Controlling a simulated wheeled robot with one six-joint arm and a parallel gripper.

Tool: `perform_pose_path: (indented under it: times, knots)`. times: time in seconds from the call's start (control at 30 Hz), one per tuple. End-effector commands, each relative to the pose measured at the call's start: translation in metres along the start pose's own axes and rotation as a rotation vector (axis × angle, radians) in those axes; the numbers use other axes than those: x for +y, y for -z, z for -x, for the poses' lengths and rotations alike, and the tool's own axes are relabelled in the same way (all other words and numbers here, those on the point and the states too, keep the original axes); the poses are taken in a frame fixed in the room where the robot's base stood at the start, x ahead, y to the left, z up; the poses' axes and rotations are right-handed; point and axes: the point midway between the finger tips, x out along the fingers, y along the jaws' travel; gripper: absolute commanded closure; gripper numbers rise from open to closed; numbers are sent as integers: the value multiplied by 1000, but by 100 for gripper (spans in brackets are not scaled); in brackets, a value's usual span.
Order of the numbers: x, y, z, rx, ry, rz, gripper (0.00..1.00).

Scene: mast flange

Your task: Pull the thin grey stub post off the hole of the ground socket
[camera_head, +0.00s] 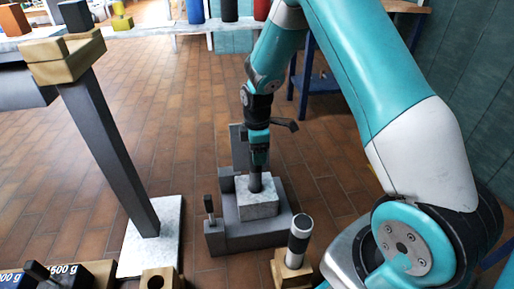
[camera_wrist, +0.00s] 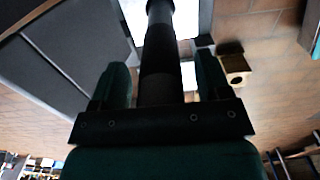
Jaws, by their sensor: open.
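In the head view a thin dark grey post (camera_head: 255,182) stands upright in a pale speckled block (camera_head: 258,205), which I take for the ground socket. The block sits inside a dark grey vise-like fixture (camera_head: 243,239) on the floor. My gripper (camera_head: 257,160) points down over the post's upper part. In the wrist view the post (camera_wrist: 160,50) runs between the two fingers of my gripper (camera_wrist: 162,80). A gap shows on each side, so the fingers are open around it and not closed on it. The socket's hole is hidden by the post.
A slanted dark beam (camera_head: 110,150) with a wooden cap (camera_head: 65,58) rises from a white plate (camera_head: 150,245) at left. A black-and-silver post (camera_head: 299,238) stands in a wooden block beside the fixture. Another wooden block with a hole (camera_head: 158,280) is in front. Tiled floor behind is clear.

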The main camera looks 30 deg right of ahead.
Motion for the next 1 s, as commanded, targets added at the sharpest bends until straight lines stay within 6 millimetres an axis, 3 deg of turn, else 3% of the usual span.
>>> perform_pose_path:
  times: [0.13, 0.4, 1.0]
  knots:
    - [0, 0, 0, 0, 0, 0, 32]
    - [0, 0, 1, 0, 0, 0, 93]
    - [0, 0, 26, 0, -1, 0, 93]
